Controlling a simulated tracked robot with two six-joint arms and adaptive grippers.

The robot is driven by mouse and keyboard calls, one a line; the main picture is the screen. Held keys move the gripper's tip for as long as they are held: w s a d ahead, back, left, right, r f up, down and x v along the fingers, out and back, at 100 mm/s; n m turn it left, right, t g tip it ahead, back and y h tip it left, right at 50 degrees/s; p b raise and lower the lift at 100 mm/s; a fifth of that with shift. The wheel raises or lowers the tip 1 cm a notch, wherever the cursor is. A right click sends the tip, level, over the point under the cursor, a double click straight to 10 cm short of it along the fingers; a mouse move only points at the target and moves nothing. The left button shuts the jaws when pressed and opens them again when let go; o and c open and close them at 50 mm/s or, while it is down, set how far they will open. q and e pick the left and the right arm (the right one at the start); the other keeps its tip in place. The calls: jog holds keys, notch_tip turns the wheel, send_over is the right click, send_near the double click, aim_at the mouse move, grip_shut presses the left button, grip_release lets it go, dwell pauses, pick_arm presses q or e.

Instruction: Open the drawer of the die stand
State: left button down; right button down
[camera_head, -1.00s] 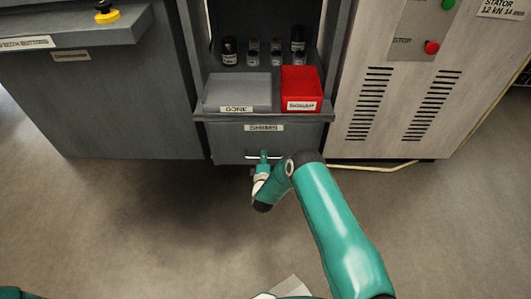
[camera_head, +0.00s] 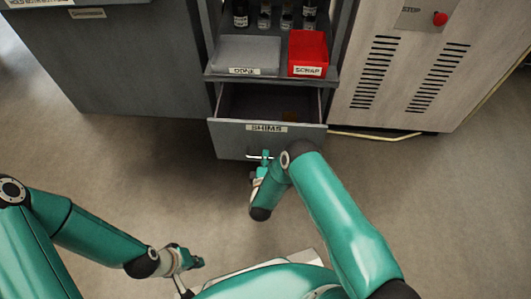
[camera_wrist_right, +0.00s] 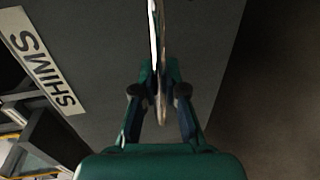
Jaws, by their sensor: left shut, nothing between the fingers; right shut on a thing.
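The die stand (camera_head: 212,75) is at the top centre in the head view. Its drawer (camera_head: 232,143), labelled SHIMS, is pulled out, and its dark inside shows behind the front panel. The drawer's bar handle (camera_head: 250,157) is low on the front. My right gripper (camera_head: 265,157) is shut on this handle. In the right wrist view its fingers (camera_wrist_right: 160,100) close around the bright handle bar (camera_wrist_right: 157,45) beside the SHIMS label (camera_wrist_right: 42,58). My left gripper (camera_head: 190,262) is shut and empty at lower left, far from the stand.
A grey DONE tray (camera_head: 247,55) and a red SCRAP bin (camera_head: 307,52) sit on the shelf above the drawer. Several small dark containers stand behind them. A pale cabinet (camera_head: 400,70) is to the right, with a cable on the floor. The floor before the drawer is open.

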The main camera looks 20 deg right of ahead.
jog(key=shift+s+d+f, duration=0.1)
jog(key=shift+s+f, duration=0.05)
jog(key=shift+f, duration=0.05)
jog(key=c, duration=1.2)
grip_release()
jog(key=shift+r, duration=0.1)
jog(key=v, duration=1.2)
